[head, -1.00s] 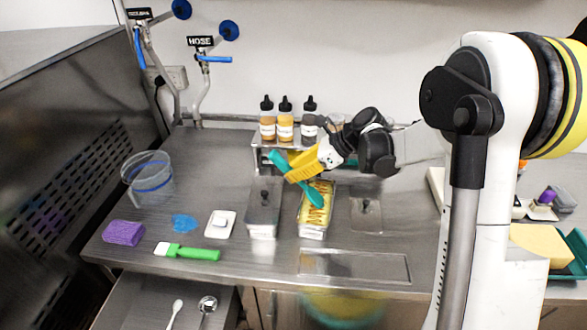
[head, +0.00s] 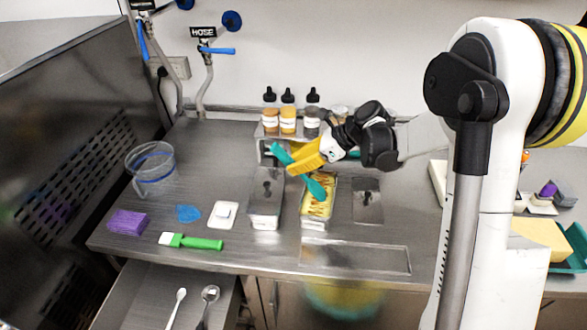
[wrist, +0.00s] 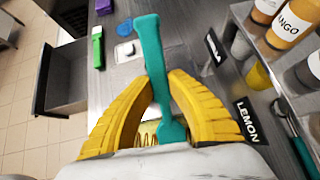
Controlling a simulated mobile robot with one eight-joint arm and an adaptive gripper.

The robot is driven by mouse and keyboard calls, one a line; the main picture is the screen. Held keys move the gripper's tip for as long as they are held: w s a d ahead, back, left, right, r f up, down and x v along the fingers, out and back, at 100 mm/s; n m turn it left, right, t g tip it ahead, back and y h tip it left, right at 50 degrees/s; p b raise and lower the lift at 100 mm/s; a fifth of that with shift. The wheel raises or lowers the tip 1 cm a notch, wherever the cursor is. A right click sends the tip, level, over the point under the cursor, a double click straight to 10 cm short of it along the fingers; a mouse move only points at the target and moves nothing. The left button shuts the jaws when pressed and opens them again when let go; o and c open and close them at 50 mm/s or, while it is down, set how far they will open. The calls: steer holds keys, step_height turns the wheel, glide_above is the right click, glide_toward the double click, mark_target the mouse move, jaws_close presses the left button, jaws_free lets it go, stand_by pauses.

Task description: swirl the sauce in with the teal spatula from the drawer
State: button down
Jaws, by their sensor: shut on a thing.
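My gripper (head: 300,165) is shut on the teal spatula (head: 314,186) and holds it tilted. The spatula's lower end is at the back part of the narrow pan (head: 313,224), over or in the yellow contents (head: 318,205) with brown sauce streaks. I cannot tell how deep it sits. In the wrist view the spatula (wrist: 152,55) stands between both yellow fingers (wrist: 162,82), and a little of the yellow contents (wrist: 148,132) shows below. The open drawer (head: 150,300) at lower left holds a white spoon (head: 176,308) and a metal ladle (head: 209,296).
Lidded pans (head: 266,205) flank the narrow pan. Sauce bottles (head: 288,118) stand on a shelf behind it.

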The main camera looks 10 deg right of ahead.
steer(key=shift+w+d, duration=1.1)
steer(key=shift+w, duration=1.45)
steer(key=shift+s+a+p, duration=0.8)
steer(key=shift+s+a, duration=1.2)
steer(key=shift+s, duration=2.5)
steer(key=shift+w+d+b, duration=0.5)
steer(key=shift+w+d, duration=1.5)
steer(key=shift+w, duration=2.5)
steer(key=shift+s+a+b, duration=0.1)
steer(key=shift+s+a, duration=0.25)
steer(key=shift+s, duration=0.4)
steer(key=shift+s+a+b, duration=0.1)
steer(key=shift+s+a, duration=0.2)
steer(key=shift+s, duration=0.45)
steer(key=shift+s+a+b, duration=0.1)
steer(key=shift+s+a, duration=0.25)
steer(key=shift+s, duration=0.4)
steer(key=shift+r+p, duration=2.65)
steer(key=shift+r, duration=1.6)
